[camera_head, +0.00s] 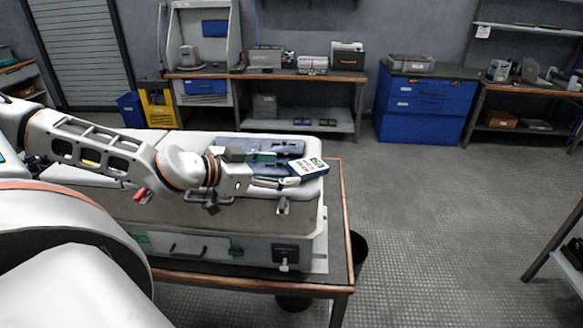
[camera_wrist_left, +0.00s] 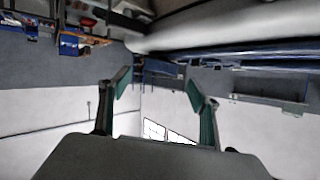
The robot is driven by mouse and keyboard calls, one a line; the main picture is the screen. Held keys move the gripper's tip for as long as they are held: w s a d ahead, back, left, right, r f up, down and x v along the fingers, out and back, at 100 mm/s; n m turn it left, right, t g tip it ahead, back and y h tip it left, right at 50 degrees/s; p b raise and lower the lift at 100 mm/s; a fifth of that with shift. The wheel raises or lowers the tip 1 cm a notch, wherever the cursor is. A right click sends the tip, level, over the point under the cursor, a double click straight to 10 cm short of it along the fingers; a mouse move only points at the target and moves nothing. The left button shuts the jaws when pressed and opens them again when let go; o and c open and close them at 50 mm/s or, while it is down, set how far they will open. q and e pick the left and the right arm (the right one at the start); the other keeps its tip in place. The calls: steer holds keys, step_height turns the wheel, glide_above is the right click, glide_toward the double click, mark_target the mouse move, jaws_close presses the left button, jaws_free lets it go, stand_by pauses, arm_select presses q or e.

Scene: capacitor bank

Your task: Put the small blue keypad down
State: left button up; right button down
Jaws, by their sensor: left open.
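The small keypad (camera_head: 308,167) shows in the head view at the right end of the large pale case (camera_head: 235,248). It has a white face with green and red marks and a dark blue edge. It sits at an angle just beyond my left gripper (camera_head: 272,170), whose fingers are spread apart. I cannot tell whether it touches the fingertips or rests fully on the case. In the left wrist view the two fingers of my left gripper (camera_wrist_left: 158,95) stand wide apart. The keypad cannot be made out clearly there. My right gripper is not in view.
A dark blue panel (camera_head: 262,145) lies on the case top behind the gripper. The case stands on a table with a wooden edge (camera_head: 347,225). A dark bin (camera_head: 358,252) stands beside the table.

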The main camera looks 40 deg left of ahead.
mark_target(293, 169)
arm_select(q)
steer(key=shift+w+d+f, duration=0.3)
steer(key=shift+w+f, duration=0.05)
steer(key=shift+w, duration=0.2)
steer(key=shift+w+f, duration=0.25)
steer(key=shift+w, duration=0.25)
steer(key=shift+w+a+f+b, duration=0.15)
steer(key=shift+w+f+b, duration=0.15)
steer(key=shift+b, duration=0.35)
steer(key=shift+w+b, duration=0.4)
steer(key=shift+b, duration=0.15)
steer(key=shift+w+d+f+b, duration=0.2)
steer(key=shift+w+b, duration=0.1)
steer(key=shift+b, duration=0.15)
steer(key=shift+w+d, duration=0.2)
steer(key=shift+r, duration=0.1)
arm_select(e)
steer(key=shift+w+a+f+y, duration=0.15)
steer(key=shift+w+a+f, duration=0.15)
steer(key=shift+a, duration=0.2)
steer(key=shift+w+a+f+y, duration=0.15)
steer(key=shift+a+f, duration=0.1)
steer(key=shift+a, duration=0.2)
arm_select(q)
steer(key=shift+c, duration=0.3)
